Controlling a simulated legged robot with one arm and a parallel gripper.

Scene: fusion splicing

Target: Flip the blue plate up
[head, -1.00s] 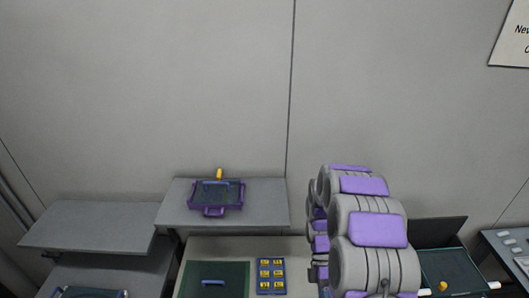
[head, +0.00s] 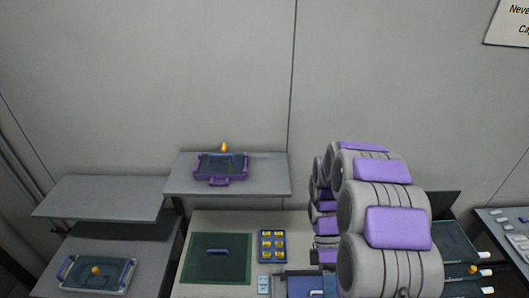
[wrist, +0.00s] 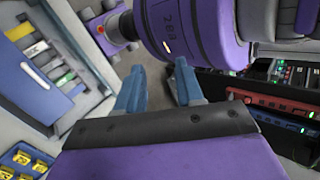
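A blue plate (head: 304,286) lies at the bottom edge of the head view, just left of my arm, with a small white piece on it. It is partly cut off by the frame. In the wrist view, what looks like the same blue plate (wrist: 28,98) lies flat at the left, beside a row of colored slots. My gripper (wrist: 159,80) shows two blue-grey fingers held apart with nothing between them. It is to the right of the plate and not touching it. In the head view my arm hides the gripper.
A blue tray with yellow pieces (head: 272,232) and a green mat (head: 197,271) lie on the workbench left of the plate. A purple-handled tray (head: 221,181) sits on a raised shelf. A second tray (head: 68,284) is at lower left. Red-and-black equipment (wrist: 270,103) stands at the wrist view's right.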

